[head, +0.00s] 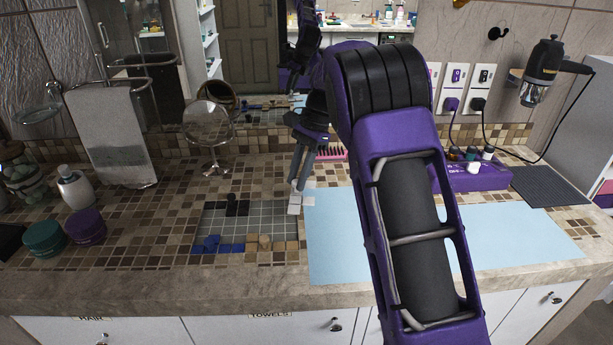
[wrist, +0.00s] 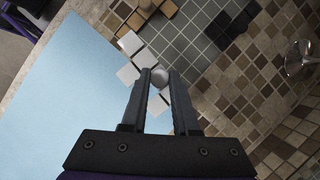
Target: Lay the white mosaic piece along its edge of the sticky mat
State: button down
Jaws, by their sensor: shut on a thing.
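The white mosaic piece (head: 294,209) is made of several joined white squares. It lies at the right edge of the grey gridded sticky mat (head: 250,223), beside the blue sheet. In the wrist view its squares (wrist: 130,43) show past the fingers, and a round pale knob sits between the fingertips. My gripper (head: 297,187) is shut on this knob, pointing down; it also shows in the wrist view (wrist: 160,77). The fingers hide part of the piece. I cannot tell whether it touches the mat or hangs just above it.
On the mat are a black piece (head: 237,207) at the back, a blue piece (head: 212,244) at the front left and a tan piece (head: 281,246) at the front right. A light blue sheet (head: 335,235) lies right of the mat. A round mirror (head: 208,124) stands behind.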

jog(key=m, duration=0.2)
jog(key=w+a+m+t, duration=0.1)
jog(key=m, duration=0.1)
jog(key=shift+a+y, duration=0.1)
jog(key=shift+y, duration=0.3)
jog(key=w+a+m+t, duration=0.1)
jog(key=m, duration=0.3)
jog(key=w+a+m+t+p, duration=0.1)
jog(key=m+t, duration=0.1)
jog(key=m, duration=0.2)
jog(key=w+a+m+t+h, duration=0.1)
jog(key=m+t, duration=0.1)
jog(key=m, duration=0.2)
jog(key=shift+w+a+f, duration=0.3)
jog(key=shift+w+f, duration=0.1)
jog(key=shift+r+p, duration=0.1)
jog(key=shift+p, duration=0.55)
jog(key=shift+f+b, duration=1.1)
jog(key=shift+f, duration=1.85)
jog(key=shift+f, duration=0.6)
